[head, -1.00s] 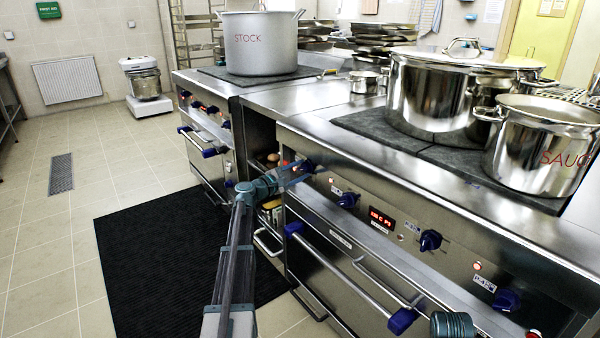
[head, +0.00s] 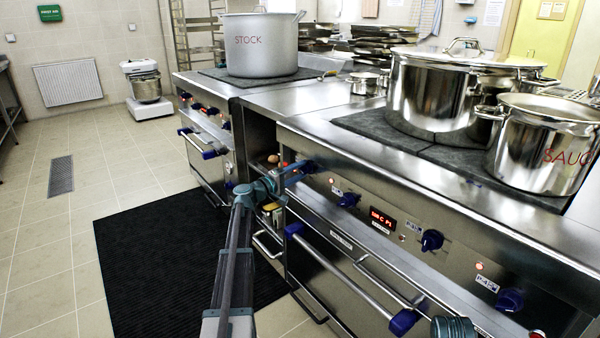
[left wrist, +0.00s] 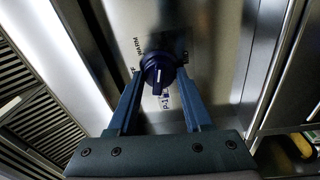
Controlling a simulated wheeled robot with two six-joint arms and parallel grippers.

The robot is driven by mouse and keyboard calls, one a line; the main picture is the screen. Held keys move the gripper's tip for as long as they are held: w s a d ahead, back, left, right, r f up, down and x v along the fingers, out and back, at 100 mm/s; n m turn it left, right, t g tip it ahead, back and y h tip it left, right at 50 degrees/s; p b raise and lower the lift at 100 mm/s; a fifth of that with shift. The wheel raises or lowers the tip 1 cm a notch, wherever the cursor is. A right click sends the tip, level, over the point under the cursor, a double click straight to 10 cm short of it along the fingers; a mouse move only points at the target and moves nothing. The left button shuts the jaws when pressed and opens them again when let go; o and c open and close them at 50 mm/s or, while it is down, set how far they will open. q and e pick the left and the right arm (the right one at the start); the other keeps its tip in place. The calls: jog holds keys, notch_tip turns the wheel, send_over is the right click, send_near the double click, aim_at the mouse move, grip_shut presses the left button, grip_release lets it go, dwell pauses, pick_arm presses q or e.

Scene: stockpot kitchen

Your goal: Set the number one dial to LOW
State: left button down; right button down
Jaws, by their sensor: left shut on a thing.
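The number one dial is a dark blue round knob (left wrist: 158,68) on the steel front panel, with a white pointer mark on its face. A label that seems to read P-1 shows near it in the left wrist view, and the word WARM is printed on the panel beside it. My left gripper (left wrist: 160,92) has one finger on each side of the knob and is shut on it. In the head view, my left gripper (head: 298,170) is at the left end of the range's control panel and partly covers the dial there.
Other blue dials (head: 348,200), (head: 431,240) and (head: 509,299) run along the same panel, with a red display (head: 382,219) between them. A long oven handle (head: 345,275) juts out below. Steel pots (head: 430,100) stand on the cooktop above. A black mat (head: 150,270) lies on the floor.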

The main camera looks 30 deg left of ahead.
pick_arm(q)
jog(key=shift+m, duration=0.3)
jog(key=shift+c, duration=1.6)
grip_release()
jog(key=b+v, duration=0.1)
jog(key=v, duration=1.3)
